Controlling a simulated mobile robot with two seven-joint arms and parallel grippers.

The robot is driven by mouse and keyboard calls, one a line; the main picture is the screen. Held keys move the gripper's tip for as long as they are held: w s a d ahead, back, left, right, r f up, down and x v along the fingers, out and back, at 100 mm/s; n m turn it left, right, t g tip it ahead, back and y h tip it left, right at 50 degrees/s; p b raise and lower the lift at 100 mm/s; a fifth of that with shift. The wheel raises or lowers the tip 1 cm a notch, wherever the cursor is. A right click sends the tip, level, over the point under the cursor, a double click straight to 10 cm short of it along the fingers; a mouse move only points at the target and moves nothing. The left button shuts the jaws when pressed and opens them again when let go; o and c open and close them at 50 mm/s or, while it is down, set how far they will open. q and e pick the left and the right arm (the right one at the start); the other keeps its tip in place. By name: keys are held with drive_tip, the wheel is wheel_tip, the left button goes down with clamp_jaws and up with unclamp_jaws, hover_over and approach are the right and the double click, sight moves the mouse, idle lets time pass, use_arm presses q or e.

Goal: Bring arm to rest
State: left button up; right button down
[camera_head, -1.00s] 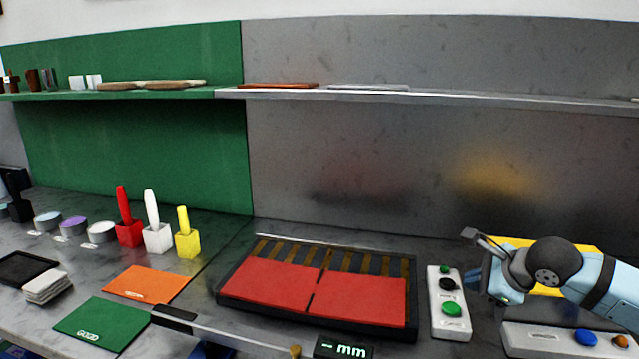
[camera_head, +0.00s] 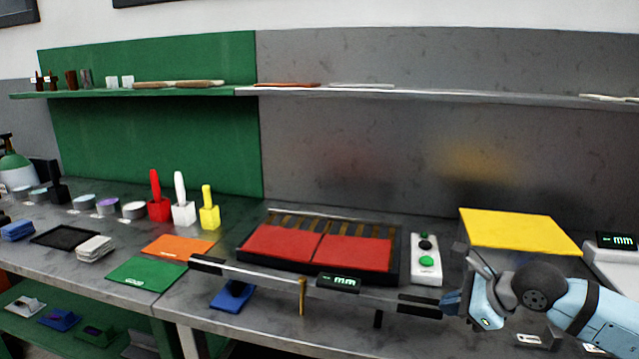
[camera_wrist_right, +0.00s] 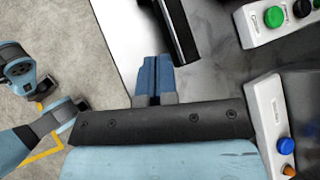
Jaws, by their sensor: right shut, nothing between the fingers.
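My right arm comes in from the lower right in the head view. Its gripper (camera_head: 452,303) is in front of the bench, with its fingertips beside the right black end of a long bar in the picture. I cannot tell whether they touch. In the right wrist view, its two blue fingers (camera_wrist_right: 153,75) lie together with nothing between them. My left gripper is not in view.
The long bar (camera_head: 270,277) with a display runs along the bench front. Behind it are a dark tray with red plates (camera_head: 285,245), a green-button box (camera_head: 426,262) and a yellow panel (camera_head: 515,232). Coloured mats and brush holders stand left.

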drive_tip(key=s+a+f+y, duration=0.1)
drive_tip(key=a, duration=0.1)
drive_tip(key=a+f+m+g+y, duration=0.1)
drive_tip(key=a, duration=0.1)
drive_tip(key=s+a+f+y, duration=0.1)
drive_tip(key=a, duration=0.1)
drive_tip(key=shift+s+a+m, duration=0.3)
drive_tip(key=shift+s, duration=0.05)
drive_tip(key=s+a+f+m+t+y, duration=0.1)
drive_tip(key=s+a+m+t+y, duration=0.55)
drive_tip(key=m, duration=0.85)
drive_tip(key=s+d+f+m+g+h, duration=0.1)
drive_tip(key=s+d+f+m+h, duration=0.2)
drive_tip(key=s+f+m+h, duration=0.8)
drive_tip(key=s+d+f+m+g+h, duration=0.15)
drive_tip(key=s+d+f+m, duration=0.35)
drive_tip(key=f+m, duration=1.1)
use_arm(q)
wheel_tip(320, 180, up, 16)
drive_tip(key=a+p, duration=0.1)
drive_tip(key=p, duration=2)
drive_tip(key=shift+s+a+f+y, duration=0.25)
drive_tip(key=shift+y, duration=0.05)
use_arm(e)
wheel_tip(320, 180, up, 19)
drive_tip(key=s+m+t, duration=0.1)
drive_tip(key=s+m, duration=0.1)
drive_tip(key=m, duration=0.1)
drive_tip(key=shift+s+h, duration=0.2)
drive_tip(key=shift+h, duration=0.2)
